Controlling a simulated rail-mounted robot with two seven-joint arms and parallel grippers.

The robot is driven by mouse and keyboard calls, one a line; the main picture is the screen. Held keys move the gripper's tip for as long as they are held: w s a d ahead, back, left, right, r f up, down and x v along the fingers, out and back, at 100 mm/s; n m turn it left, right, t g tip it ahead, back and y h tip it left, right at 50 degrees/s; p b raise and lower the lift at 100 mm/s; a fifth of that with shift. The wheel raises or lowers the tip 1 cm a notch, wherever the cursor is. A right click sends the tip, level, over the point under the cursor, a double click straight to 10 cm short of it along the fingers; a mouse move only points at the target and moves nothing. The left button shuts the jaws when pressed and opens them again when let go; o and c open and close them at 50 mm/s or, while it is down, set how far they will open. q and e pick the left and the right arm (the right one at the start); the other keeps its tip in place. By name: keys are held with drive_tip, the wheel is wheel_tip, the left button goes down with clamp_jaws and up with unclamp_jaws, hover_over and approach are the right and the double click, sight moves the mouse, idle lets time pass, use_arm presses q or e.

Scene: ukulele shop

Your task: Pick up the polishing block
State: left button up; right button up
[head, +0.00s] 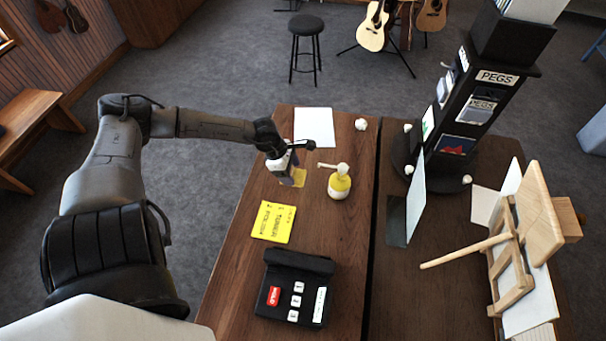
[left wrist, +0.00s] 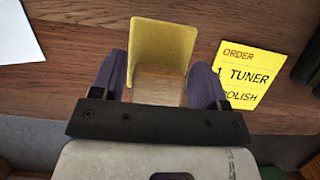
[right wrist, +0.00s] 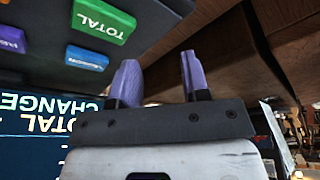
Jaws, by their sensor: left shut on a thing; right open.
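The polishing block, a wooden block with a yellow pad, sits between the purple fingers of my left gripper (left wrist: 163,88). Its yellow part (left wrist: 163,48) reaches beyond the fingertips, and its wooden part (left wrist: 157,88) lies between the fingers. In the head view my left gripper (head: 290,165) is shut on the block, whose yellow edge (head: 299,178) shows just left of the yellow pump bottle. I cannot tell whether the block touches the table. My right gripper (right wrist: 157,75) is open and empty in the right wrist view; the head view does not show it.
The yellow pump bottle (head: 339,183) stands close to the right of my left gripper. A yellow order note (head: 272,222) and a black desk device (head: 295,289) lie nearer. White paper (head: 314,127) lies behind. A pegs stand (head: 470,100) and wooden easel (head: 520,250) occupy the right side.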

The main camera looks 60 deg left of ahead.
use_arm(q)
drive_tip(key=s+a+p, duration=0.1)
drive_tip(key=s+a, duration=0.1)
drive_tip(key=s+a+p, duration=0.2)
drive_tip(key=s, duration=0.1)
drive_tip(key=s+a+p, duration=0.1)
drive_tip(key=s+a, duration=0.1)
drive_tip(key=s, duration=0.1)
drive_tip(key=shift+s+a+r+p, duration=0.1)
drive_tip(key=shift+s+a+p, duration=0.15)
drive_tip(key=shift+a+p, duration=0.1)
drive_tip(key=shift+s+a, duration=0.5)
drive_tip(key=shift+s, duration=0.05)
